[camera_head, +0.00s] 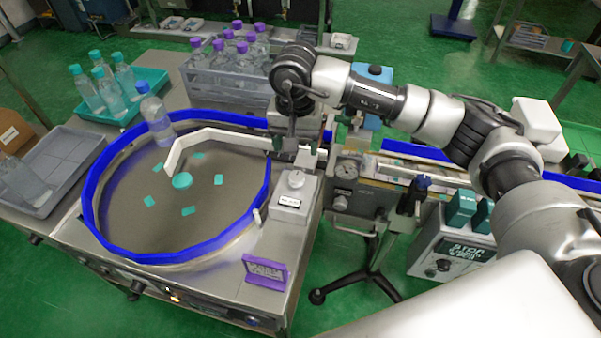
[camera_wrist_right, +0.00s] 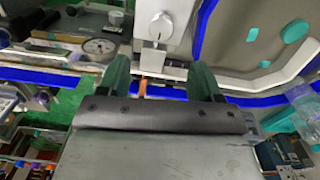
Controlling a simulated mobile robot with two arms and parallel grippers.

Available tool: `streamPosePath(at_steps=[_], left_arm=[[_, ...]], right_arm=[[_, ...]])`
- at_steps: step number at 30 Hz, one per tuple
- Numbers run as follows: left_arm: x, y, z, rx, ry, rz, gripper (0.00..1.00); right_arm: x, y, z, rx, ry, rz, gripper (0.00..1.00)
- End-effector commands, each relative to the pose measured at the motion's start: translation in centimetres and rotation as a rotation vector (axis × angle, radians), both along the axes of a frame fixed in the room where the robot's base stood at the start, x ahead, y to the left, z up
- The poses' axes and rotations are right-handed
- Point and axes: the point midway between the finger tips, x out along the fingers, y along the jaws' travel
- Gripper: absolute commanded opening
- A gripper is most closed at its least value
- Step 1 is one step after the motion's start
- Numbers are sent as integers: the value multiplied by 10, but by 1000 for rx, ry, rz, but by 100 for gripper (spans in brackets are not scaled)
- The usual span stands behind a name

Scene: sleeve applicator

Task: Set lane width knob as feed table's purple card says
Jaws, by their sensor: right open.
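A white round knob (camera_head: 296,179) sits on a grey box with a small label, at the right edge of the round feed table (camera_head: 60,236). The knob also shows in the right wrist view (camera_wrist_right: 160,25), beyond my fingertips and apart from them. The purple card (camera_head: 265,271) stands on the table's front right corner; its writing is too small to read. My right gripper (camera_wrist_right: 160,72) is open, with nothing between its two dark green fingers. In the head view my right arm reaches over the lane behind the knob. My left gripper is not in view.
A blue rim (camera_head: 120,256) and a white guide rail (camera_head: 225,136) border the turntable, with one blue-capped bottle (camera_head: 155,112) on it. A dial gauge (camera_head: 345,170) stands right of the knob box. A grey crate (camera_head: 228,88) of purple-capped bottles stands behind.

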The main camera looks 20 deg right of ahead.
Motion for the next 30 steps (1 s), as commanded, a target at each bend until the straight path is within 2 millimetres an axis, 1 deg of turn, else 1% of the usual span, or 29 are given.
streamPosePath(at_steps=[2,7,12,15,18,21,29,30], left_arm=[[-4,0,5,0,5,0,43],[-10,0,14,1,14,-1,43],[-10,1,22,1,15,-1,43],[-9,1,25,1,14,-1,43],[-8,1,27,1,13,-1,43],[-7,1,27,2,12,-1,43],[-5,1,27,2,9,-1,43],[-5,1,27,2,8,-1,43]], right_arm=[[-1,0,-9,2,6,-1,65],[-2,1,-41,4,8,-3,65],[-1,1,-72,6,6,-4,65],[-1,1,-86,6,5,-4,65],[-1,2,-95,7,2,-3,65],[0,2,-100,7,2,-3,65],[0,1,-101,7,1,-3,65],[0,1,-101,7,1,-3,60]])
